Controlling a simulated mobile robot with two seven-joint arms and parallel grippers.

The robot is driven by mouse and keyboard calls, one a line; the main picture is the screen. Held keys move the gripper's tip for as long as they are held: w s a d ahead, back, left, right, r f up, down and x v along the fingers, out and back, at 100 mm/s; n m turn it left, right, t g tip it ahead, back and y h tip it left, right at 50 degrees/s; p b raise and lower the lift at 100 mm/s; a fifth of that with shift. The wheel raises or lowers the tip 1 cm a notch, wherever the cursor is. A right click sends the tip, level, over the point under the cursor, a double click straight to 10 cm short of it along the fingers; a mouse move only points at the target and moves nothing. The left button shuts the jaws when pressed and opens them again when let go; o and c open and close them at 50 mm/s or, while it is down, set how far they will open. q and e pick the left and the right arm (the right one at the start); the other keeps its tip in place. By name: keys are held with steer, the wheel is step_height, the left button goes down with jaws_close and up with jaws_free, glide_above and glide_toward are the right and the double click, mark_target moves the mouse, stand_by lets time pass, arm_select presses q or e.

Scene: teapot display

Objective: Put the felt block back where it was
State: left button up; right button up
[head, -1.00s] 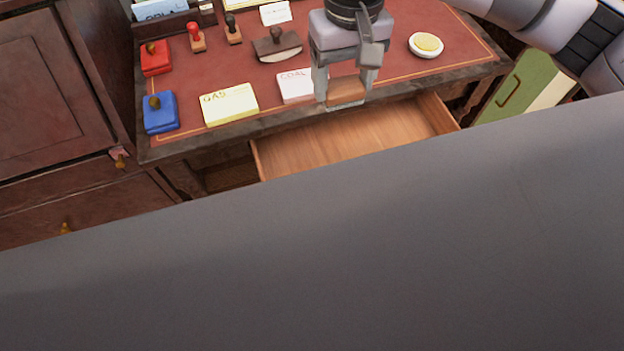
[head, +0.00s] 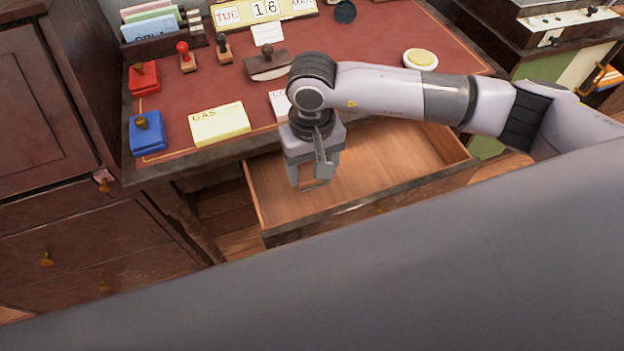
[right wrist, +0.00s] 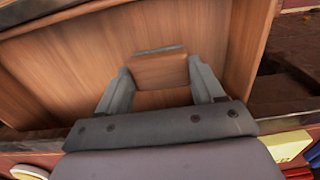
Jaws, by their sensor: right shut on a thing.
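My right gripper (head: 312,183) points down inside the open desk drawer (head: 385,165). It is shut on the felt block, a small brown wooden block with a thin grey layer along one edge. In the right wrist view the block (right wrist: 158,72) sits between both fingers (right wrist: 160,88) over the drawer's wooden floor. I cannot tell whether it touches the floor. In the head view the block (head: 315,185) is partly hidden by the fingers. The visible drawer floor is bare. My left gripper is not in view.
The red-topped desk (head: 330,60) holds a yellow GAS pad (head: 220,124), blue (head: 147,138) and red (head: 144,80) boxes, stamps, a rocker blotter (head: 268,67) and a white dish (head: 420,59). My right forearm crosses above the desk. The drawer walls bound the gripper.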

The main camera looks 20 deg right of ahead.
mark_target(312, 171)
steer(key=shift+f, duration=2.55)
steer(key=shift+f+b, duration=0.2)
steer(key=shift+b, duration=0.2)
steer(key=o, duration=0.9)
steer(key=shift+o, duration=0.2)
steer(key=shift+r, duration=0.1)
steer(key=shift+r+p, duration=0.15)
steer(key=shift+p, duration=0.2)
steer(key=shift+r, duration=0.4)
step_height(312, 171, up, 11)
steer(key=shift+r, duration=0.1)
